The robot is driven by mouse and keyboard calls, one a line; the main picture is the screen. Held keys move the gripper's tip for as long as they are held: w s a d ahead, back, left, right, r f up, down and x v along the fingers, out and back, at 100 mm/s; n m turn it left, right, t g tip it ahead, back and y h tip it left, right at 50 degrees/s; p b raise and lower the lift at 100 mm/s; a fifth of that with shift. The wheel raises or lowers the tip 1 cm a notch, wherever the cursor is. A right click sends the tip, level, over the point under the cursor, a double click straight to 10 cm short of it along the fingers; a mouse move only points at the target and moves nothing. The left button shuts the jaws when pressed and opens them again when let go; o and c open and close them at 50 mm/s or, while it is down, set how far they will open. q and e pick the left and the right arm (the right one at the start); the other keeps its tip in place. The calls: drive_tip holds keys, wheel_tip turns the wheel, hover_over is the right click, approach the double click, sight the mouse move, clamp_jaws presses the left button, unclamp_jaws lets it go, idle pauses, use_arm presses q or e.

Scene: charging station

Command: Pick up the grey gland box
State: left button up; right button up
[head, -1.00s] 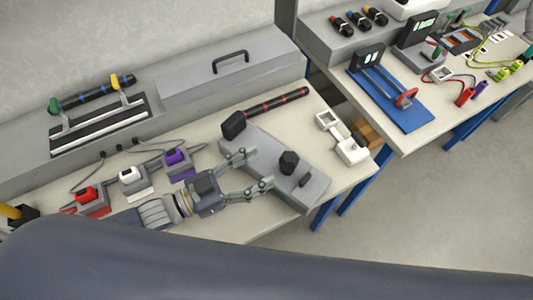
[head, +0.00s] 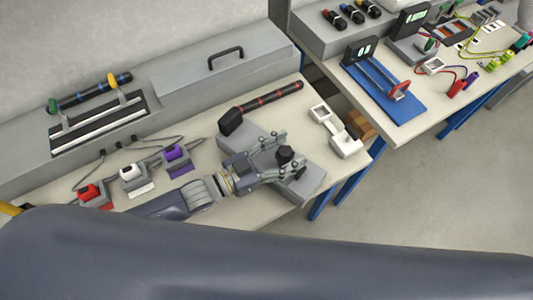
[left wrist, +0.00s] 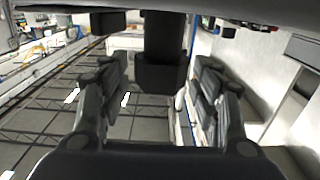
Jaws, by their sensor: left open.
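The grey gland box (head: 312,180) lies on the light workbench in the head view, a long flat grey box with a black gland (head: 285,154) standing up from its top. My left gripper (head: 291,154) is open over the box, with one finger on either side of the black gland. I cannot tell whether the fingers touch it. The gripper and wrist hide the middle of the box. In the left wrist view a black block-like part (left wrist: 162,62) shows between the two open fingers. My right gripper is not in view.
A black hammer-like tool with red bands (head: 262,107) lies just behind the box. A white bracket (head: 335,130) is at the bench's right edge. Red, white and purple connectors (head: 177,156) stand left of my gripper. A second bench holds a blue fixture (head: 385,95).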

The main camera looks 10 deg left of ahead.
use_arm(q)
clamp_jaws()
drive_tip(key=shift+r, duration=0.1)
